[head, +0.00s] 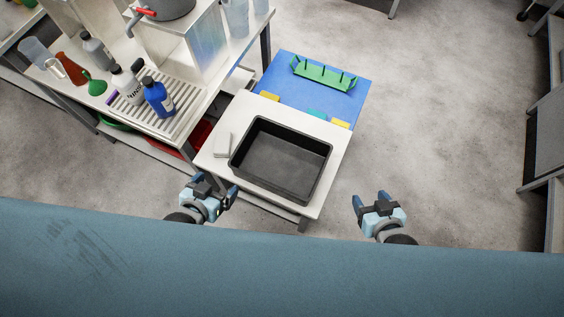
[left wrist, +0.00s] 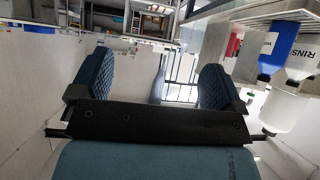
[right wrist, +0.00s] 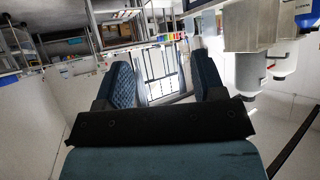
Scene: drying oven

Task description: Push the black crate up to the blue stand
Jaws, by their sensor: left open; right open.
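The black crate (head: 280,164) is an empty, open, shallow box on a small white table (head: 240,112). The blue stand (head: 284,78) is a flat blue surface beyond the crate. A strip of white tabletop shows between the two, so they are apart. My left gripper (head: 215,186) is open and empty near the table's near left corner, apart from the crate. My right gripper (head: 371,199) is open and empty to the right of the table's near end, clear of the crate. Neither wrist view clearly shows the crate; open fingers show in the left (left wrist: 160,85) and right (right wrist: 168,85).
A green rack (head: 325,77) stands on the blue surface, with yellow and teal blocks along its near edge. A small pale object (head: 222,145) lies left of the crate. A bench with bottles, including a blue bottle (head: 158,98), stands left. Floor at right is clear.

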